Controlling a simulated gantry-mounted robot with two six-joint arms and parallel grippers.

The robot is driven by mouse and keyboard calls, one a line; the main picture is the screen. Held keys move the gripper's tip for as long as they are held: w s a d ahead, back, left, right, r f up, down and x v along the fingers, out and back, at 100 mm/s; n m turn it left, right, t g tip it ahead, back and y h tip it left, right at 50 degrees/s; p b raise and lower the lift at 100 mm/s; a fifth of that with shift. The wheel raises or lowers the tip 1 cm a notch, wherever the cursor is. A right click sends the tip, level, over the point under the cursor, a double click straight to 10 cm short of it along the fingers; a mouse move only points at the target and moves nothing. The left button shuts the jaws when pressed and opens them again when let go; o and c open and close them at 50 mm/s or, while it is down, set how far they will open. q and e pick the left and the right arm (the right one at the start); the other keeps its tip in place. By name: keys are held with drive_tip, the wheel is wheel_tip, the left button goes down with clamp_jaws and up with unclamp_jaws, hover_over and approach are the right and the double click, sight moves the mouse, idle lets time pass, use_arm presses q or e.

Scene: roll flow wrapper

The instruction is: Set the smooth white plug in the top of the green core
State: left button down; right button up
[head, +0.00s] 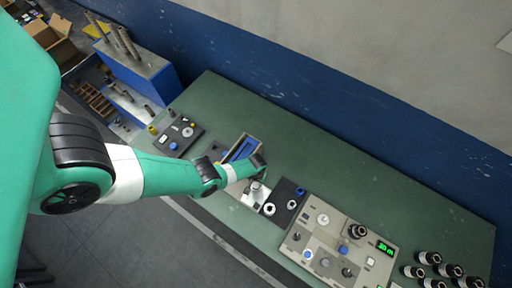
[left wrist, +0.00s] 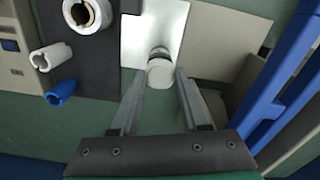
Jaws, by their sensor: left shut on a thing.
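My left gripper (head: 259,181) is over the bench, above a bright plate beside the black holder block. In the left wrist view its two fingers (left wrist: 160,76) close on a smooth white cylindrical piece, the white plug (left wrist: 160,73), with a grey band at its far end. The bright plate (left wrist: 155,20) lies behind the plug. I cannot make out a green core in either view. My right gripper is not in view.
The black block (head: 285,200) carries a white ring-shaped core (left wrist: 86,14), a white notched plug (left wrist: 50,57) and a blue notched plug (left wrist: 61,92). A blue-edged tray (head: 243,148) is behind the gripper. A control panel (head: 335,225) and several rolls (head: 430,257) are to the right.

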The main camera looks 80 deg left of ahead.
use_arm(q)
unclamp_jaws()
idle(0.4)
idle(0.4)
